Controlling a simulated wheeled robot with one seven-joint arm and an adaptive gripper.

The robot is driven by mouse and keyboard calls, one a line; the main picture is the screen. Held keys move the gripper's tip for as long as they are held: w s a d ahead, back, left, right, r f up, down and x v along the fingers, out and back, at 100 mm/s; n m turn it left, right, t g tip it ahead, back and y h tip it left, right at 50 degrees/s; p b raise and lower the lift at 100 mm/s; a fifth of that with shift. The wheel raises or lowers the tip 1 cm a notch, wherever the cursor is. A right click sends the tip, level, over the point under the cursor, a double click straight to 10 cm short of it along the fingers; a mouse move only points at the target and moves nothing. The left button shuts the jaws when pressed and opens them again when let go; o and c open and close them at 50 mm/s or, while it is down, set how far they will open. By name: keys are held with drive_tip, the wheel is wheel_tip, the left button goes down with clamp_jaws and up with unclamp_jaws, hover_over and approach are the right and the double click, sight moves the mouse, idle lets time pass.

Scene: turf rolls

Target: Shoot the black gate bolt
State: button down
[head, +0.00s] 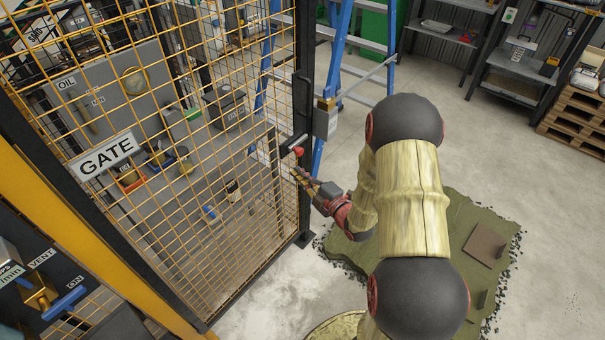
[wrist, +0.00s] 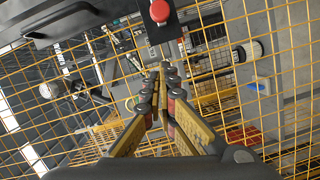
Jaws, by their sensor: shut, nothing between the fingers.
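The wire-mesh gate (head: 107,152) stands at the left of the head view, with a "GATE" sign on it. The black bolt (head: 291,143) is at the gate's right edge by the dark post, and a red knob (head: 298,151) sits on it. In the wrist view the red knob (wrist: 160,12) is at the top centre, beyond my fingertips. My gripper (head: 298,173) is just below the knob in the head view and looks apart from it. In the wrist view my gripper (wrist: 163,72) has its fingertips together, with nothing between them. How far the bolt is slid is not clear.
A black pull handle (head: 302,98) is above the bolt; a grey box (head: 326,121) is on the post's right. A blue ladder (head: 341,45) stands behind. Turf (head: 440,235) lies on the floor under my arm.

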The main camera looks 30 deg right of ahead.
sight(302, 149)
drive_tip(key=w+d+f+b, duration=0.1)
drive_tip(key=w+d, duration=0.2)
drive_tip(key=w, duration=0.5)
drive_tip(key=shift+f+b, duration=0.3)
drive_tip(key=shift+b, duration=0.1)
drive_tip(key=shift+w, duration=0.1)
drive_tip(key=d+b, duration=0.1)
drive_tip(key=d, duration=0.1)
drive_tip(key=w+d+b, duration=0.1)
drive_tip(key=shift+w+d+f+b, duration=0.15)
drive_tip(key=shift+w+d+b, duration=0.05)
drive_tip(key=shift+d+b, duration=0.2)
drive_tip(key=shift+w+d+r, duration=0.2)
drive_tip(key=shift+d, duration=0.25)
drive_tip(key=shift+a, duration=0.1)
